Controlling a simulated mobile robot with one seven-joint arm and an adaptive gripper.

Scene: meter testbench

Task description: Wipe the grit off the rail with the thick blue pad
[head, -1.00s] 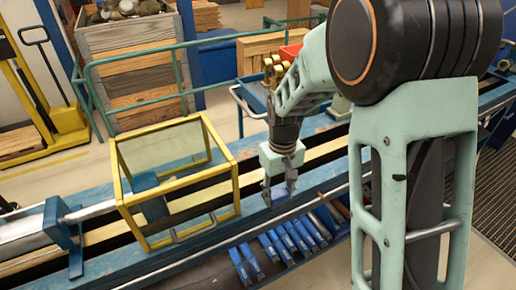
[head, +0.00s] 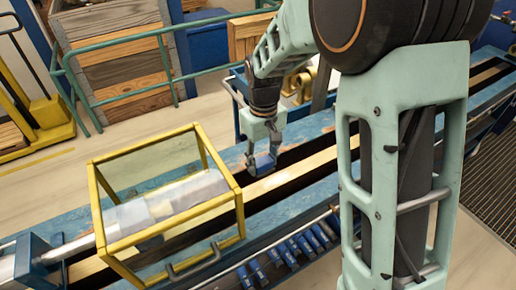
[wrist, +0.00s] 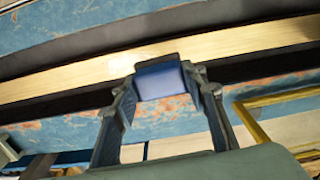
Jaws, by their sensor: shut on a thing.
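My gripper (head: 262,164) is shut on a thick blue pad (wrist: 160,80), seen between the fingers in the wrist view. In the head view the gripper points down over the middle of the blue bench, right of the yellow guard. A long pale strip (head: 310,162), which seems to be the rail, runs along the bench between dark channels. In the wrist view the pad overlaps this strip (wrist: 60,75). I cannot tell whether the pad touches it. A paler patch (wrist: 122,65) shows on the strip just left of the pad. I cannot make out grit clearly.
A yellow-framed guard (head: 240,205) stands on the bench to the left, with a pale cylinder (head: 190,193) inside. Several blue-handled tools (head: 290,250) lie along the front of the bench. A green railing (head: 130,110) runs behind. The strip right of my gripper looks clear.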

